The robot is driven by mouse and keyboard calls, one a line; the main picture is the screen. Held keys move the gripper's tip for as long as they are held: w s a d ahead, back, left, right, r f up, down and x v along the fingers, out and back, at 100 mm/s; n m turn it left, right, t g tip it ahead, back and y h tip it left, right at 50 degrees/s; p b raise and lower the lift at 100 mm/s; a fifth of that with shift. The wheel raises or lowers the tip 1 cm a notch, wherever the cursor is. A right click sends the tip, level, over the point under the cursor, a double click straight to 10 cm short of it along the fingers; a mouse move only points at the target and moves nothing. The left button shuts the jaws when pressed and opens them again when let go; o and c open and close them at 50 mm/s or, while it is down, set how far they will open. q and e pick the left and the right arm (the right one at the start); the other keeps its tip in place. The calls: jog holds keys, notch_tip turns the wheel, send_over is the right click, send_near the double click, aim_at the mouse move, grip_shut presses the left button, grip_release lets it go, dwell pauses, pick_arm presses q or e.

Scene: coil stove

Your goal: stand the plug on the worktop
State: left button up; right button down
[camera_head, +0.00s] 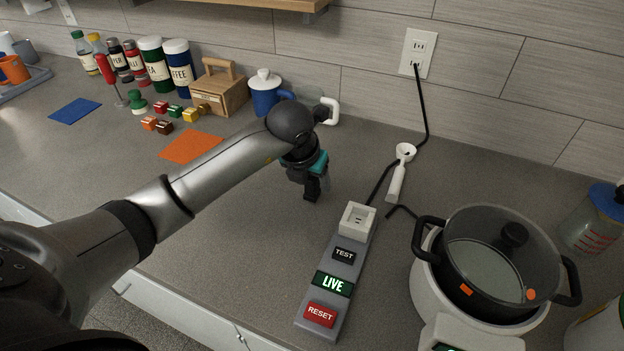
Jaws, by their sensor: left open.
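I cannot make out a separate plug in this view. A short black cord (403,211) lies on the worktop left of the white stove (472,335). The grey power strip (325,262) has a white socket block (357,219) with open slots at its far end, and its LIVE panel is lit green. My left gripper (312,196) is open, pointing down over the worktop (235,225), left of the socket block and apart from it. Nothing shows between its fingers. My right gripper is out of view.
A lidded black pot (500,265) sits on the stove. A white scoop-like tool (398,175) lies near the cord from the wall outlet (417,52). A blue jar (265,95) and a white-handled glass (322,105) stand behind my left arm. The worktop around the left gripper is clear.

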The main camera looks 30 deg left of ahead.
pick_arm(q)
jog(key=shift+r, duration=0.1)
jog(key=shift+r, duration=0.25)
jog(key=p+v, duration=0.1)
jog(key=v, duration=1)
jog(key=shift+s+r+p, duration=0.15)
jog(key=shift+r+p, duration=0.15)
jog(key=shift+r, duration=0.05)
